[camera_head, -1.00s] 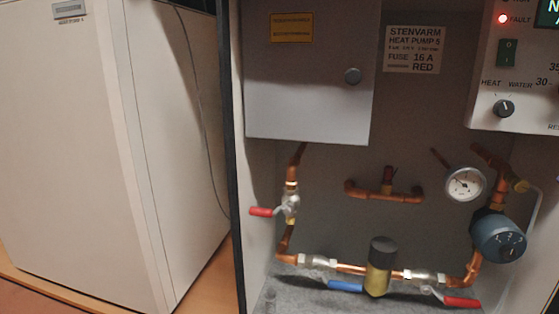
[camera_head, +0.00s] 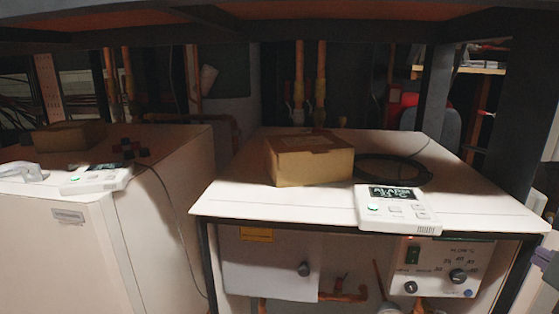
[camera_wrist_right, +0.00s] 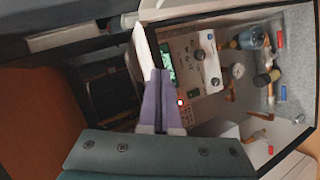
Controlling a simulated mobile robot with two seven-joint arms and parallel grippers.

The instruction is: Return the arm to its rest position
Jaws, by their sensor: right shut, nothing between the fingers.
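My right gripper (camera_head: 545,262) shows only as a purple tip at the right edge of the head view, to the right of the open heat pump cabinet. In the right wrist view its two purple fingers (camera_wrist_right: 158,98) lie together, shut and empty. Behind them are the cabinet's control panel (camera_wrist_right: 192,62) with a lit red lamp, the pipes and the valves. I cannot tell the exact gap between fingers and panel, but nothing is gripped. My left gripper is in neither view.
A cardboard box (camera_head: 310,160) and a display unit with a green light (camera_head: 396,208) sit on the open cabinet's top (camera_head: 240,190). A closed white cabinet (camera_head: 150,235) stands to the left, with another box (camera_head: 68,136) on it. A dark beam crosses overhead.

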